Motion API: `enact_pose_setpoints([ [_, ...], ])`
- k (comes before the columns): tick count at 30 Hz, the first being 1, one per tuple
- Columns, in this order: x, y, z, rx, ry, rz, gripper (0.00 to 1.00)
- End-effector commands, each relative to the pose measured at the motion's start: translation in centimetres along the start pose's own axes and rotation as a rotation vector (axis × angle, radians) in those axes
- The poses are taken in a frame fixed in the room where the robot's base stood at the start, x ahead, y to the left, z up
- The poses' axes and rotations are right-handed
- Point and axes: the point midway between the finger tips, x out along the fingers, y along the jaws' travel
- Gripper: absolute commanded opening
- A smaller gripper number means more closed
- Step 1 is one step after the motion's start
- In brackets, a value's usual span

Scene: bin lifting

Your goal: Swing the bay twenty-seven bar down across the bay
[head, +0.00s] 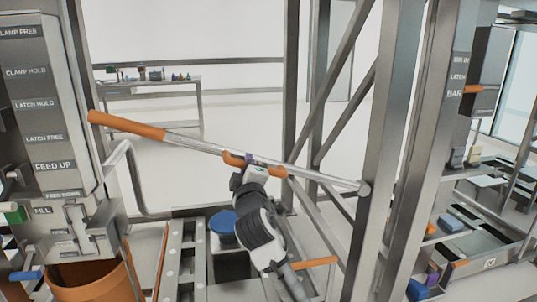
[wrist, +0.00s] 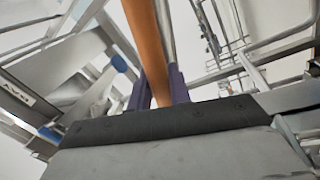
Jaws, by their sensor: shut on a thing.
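The bay bar (head: 195,143) is a long metal rod with an orange grip at its left end and an orange sleeve near its middle. In the head view it spans the bay at a slant, its left end higher than its right. Its right end meets a round pivot (head: 365,188) on the right post. My gripper (head: 250,160) is shut on the bar at the orange sleeve. In the wrist view the orange part of the bar (wrist: 145,40) runs between the purple fingers (wrist: 160,92). The fingers partly hide the held stretch.
A labelled panel (head: 35,105) stands at left, with a bent metal pipe (head: 130,185) beside it and an orange bin (head: 95,282) below. Posts and diagonal braces stand at right. A far table (head: 150,82) stands behind.

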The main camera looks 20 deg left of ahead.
Motion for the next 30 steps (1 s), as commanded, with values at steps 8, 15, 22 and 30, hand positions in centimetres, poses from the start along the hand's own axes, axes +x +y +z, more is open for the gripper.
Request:
enact_pose_setpoints([
  [8, -1.8, -9.2, 1.3, -0.202, 0.039, -0.001, 0.00],
  [15, -2.6, -13.2, 2.4, -0.315, 0.061, -0.002, 0.00],
  [22, -2.9, -14.7, 3.0, -0.366, 0.070, -0.001, 0.00],
  [30, -3.0, -15.2, 3.1, -0.375, 0.071, -0.007, 0.00],
])
